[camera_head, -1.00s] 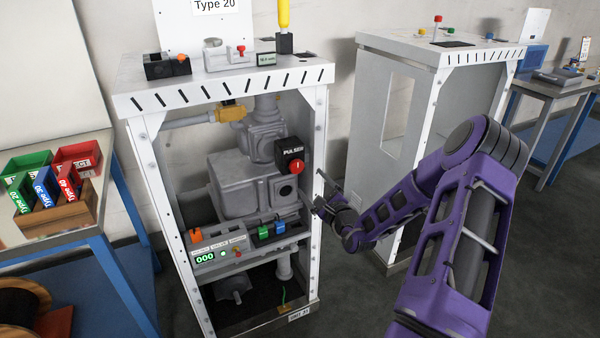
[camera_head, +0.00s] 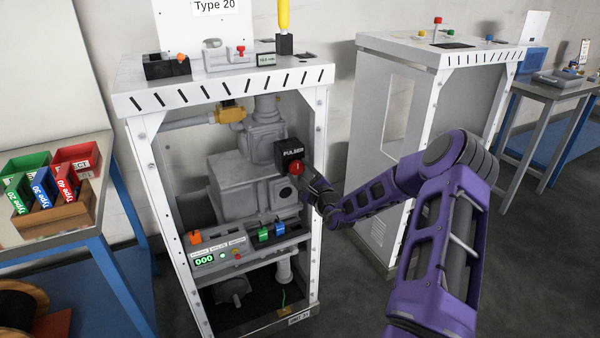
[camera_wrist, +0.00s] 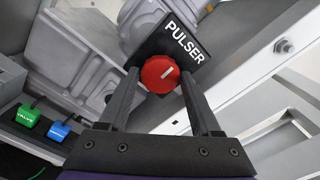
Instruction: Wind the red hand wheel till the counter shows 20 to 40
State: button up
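The red hand wheel (camera_head: 297,168) is a round knob with a white mark on the black box labelled PULSER (camera_head: 290,152), at the right inside of the dispenser frame. In the wrist view the red wheel (camera_wrist: 160,74) lies between the tips of my gripper (camera_wrist: 160,82). The two fingers stand apart on either side of it, and I cannot tell whether they touch it. In the head view my gripper (camera_head: 306,177) reaches in from the right, close to the wheel. The green-lit counter (camera_head: 204,260) reads 000 on the panel at the lower left.
The white right post (camera_head: 318,130) of the frame stands close to my arm. Green (camera_wrist: 30,114) and blue (camera_wrist: 59,131) blocks sit on the panel below the PULSER. A second white cabinet (camera_head: 372,120) stands behind my arm at the right.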

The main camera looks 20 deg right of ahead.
jog(key=c, duration=0.9)
jog(key=shift+r+p, duration=0.1)
jog(key=shift+p, duration=0.3)
jog(key=shift+r+m+p, duration=0.1)
jog(key=shift+m+p, duration=0.2)
jog(key=shift+m, duration=0.2)
jog(key=shift+m+p, duration=1)
jog(key=shift+m, duration=0.2)
jog(key=m+p, duration=0.3)
jog(key=m, duration=0.2)
jog(key=m+p, duration=0.2)
jog(key=m, duration=0.2)
jog(key=shift+m+p, duration=0.35)
jog(key=shift+m, duration=0.05)
jog(key=m+p, duration=0.1)
jog(key=m, duration=0.3)
jog(key=shift+m+p, duration=0.3)
jog(key=shift+m, duration=0.1)
jog(key=shift+f, duration=0.2)
